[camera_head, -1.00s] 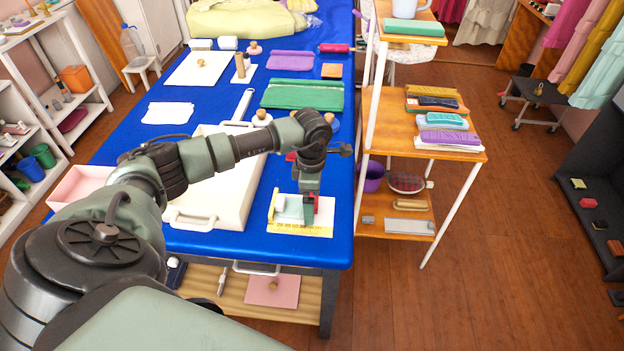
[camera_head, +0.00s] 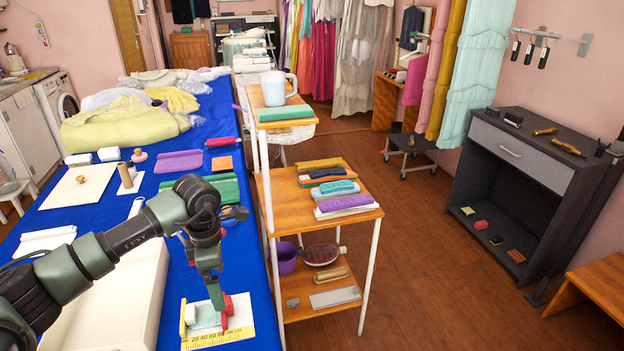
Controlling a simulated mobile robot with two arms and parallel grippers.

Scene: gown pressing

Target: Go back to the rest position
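My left arm reaches in from the lower left over the blue table. My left gripper (camera_head: 219,303) points down at the right part of a small jig on a white card with a yellow ruler strip (camera_head: 226,337). A pale block (camera_head: 203,315) stands on the card left of the fingers, with a yellow upright piece (camera_head: 188,314) beside it. A red piece (camera_head: 228,305) is right against the fingertips. I cannot tell whether the fingers hold anything or how far apart they are. My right gripper is not in view.
The blue table (camera_head: 262,312) carries a large white tray, folded cloths and a yellow gown (camera_head: 115,125). A wooden shelf rack (camera_head: 283,193) with white posts stands close on the right. Open wooden floor lies beyond it, before a dark cabinet (camera_head: 517,150).

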